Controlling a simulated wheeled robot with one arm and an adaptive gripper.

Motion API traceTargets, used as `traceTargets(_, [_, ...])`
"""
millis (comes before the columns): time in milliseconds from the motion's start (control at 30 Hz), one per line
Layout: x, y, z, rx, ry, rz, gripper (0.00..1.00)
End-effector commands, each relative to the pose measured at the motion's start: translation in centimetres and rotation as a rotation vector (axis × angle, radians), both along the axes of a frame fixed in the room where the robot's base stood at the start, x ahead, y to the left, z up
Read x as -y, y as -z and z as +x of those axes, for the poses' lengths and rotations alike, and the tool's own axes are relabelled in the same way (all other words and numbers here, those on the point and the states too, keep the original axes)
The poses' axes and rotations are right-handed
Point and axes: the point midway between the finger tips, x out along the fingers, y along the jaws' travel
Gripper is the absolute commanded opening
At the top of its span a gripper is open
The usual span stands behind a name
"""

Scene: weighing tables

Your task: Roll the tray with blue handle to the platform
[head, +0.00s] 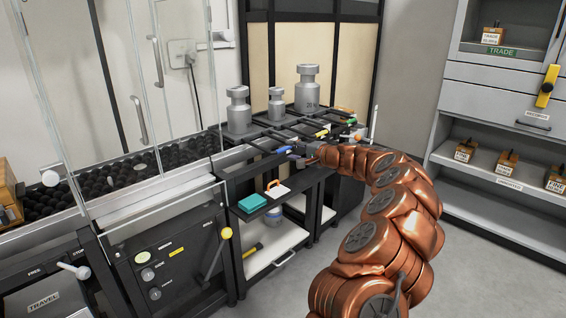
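The blue handle (283,150) is at the front end of a dark tray at the left of a row of trays on a black rack. A grey cylindrical weight (238,112) stands upright at the back of this row, apparently on that tray. My copper-coloured arm reaches in from the lower right. My gripper (298,157) is at the rack's front edge, close to the blue handle's right end. It is too small to tell whether it touches the handle or how its fingers stand. A surface of black balls (125,175), possibly the platform, lies to the left behind clear panels.
Two more grey weights, a small one (276,104) and a large one (307,90), stand farther right, near green, yellow and orange handles. A shelf unit (500,180) stands right. Floor is open at lower right.

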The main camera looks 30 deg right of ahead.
Motion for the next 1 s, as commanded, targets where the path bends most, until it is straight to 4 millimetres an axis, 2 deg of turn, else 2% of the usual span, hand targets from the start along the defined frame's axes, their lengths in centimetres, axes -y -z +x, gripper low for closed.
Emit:
traceTargets(33, [1.1,0.9,-0.1,0.000,0.021,0.002,0.39])
traceTargets(167, [2.0,1.3,0.1,0.001,0.042,0.004,0.39])
traceTargets(700, [0.6,2.4,5.5,0.000,0.038,0.002,0.39])
traceTargets(1000, [0.2,2.6,7.1,0.002,0.039,0.003,0.39])
